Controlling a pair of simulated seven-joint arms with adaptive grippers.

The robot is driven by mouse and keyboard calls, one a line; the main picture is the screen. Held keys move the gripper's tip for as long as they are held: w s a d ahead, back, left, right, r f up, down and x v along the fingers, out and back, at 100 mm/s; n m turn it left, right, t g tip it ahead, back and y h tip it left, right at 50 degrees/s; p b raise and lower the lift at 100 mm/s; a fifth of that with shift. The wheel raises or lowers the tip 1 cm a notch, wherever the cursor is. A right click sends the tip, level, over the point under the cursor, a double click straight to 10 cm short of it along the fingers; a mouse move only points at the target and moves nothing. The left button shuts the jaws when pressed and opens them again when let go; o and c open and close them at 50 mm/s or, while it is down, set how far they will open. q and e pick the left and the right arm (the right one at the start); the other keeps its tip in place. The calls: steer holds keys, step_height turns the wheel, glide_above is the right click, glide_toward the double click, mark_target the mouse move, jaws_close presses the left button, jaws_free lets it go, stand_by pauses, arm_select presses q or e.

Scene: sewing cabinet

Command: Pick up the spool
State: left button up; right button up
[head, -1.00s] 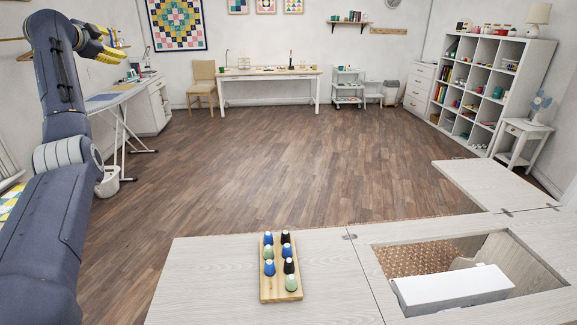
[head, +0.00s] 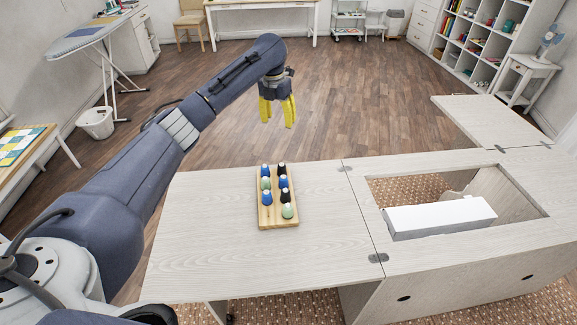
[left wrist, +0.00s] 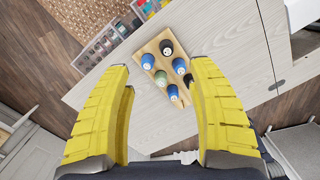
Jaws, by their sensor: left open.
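Several cone-shaped spools stand upright in two rows on a wooden rack (head: 278,224) on the cabinet's left leaf. They are blue (head: 267,198), black (head: 286,196) and pale green (head: 287,211). Which spool is meant cannot be told. My left gripper (head: 278,118) has yellow fingers, points down and is open and empty. In the head view it shows above and beyond the rack, apart from it. In the left wrist view the rack (left wrist: 152,47) and spools, among them a blue one (left wrist: 162,78), appear beyond the open fingers (left wrist: 161,68). My right gripper is out of view.
The pale wood cabinet top (head: 330,230) is clear around the rack. To its right is an open well with a white box (head: 440,217) in it. A raised leaf (head: 485,120) stands out behind. The left wrist view shows a tray of coloured items (left wrist: 105,45) past the edge.

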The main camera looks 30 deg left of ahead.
arm_select(q)
steer(key=m+g, duration=0.1)
steer(key=m, duration=0.1)
glide_above(282, 166)
steer(key=w, duration=0.1)
step_height(282, 166, down, 4)
step_height(282, 166, down, 10)
steer(key=shift+w+r, duration=0.1)
steer(key=shift+r, duration=0.1)
steer(key=shift+a+f, duration=0.15)
steer(key=shift+f, duration=1.55)
steer(key=shift+a+f, duration=0.1)
steer(key=shift+f, duration=1.6)
steer(key=c, duration=1.2)
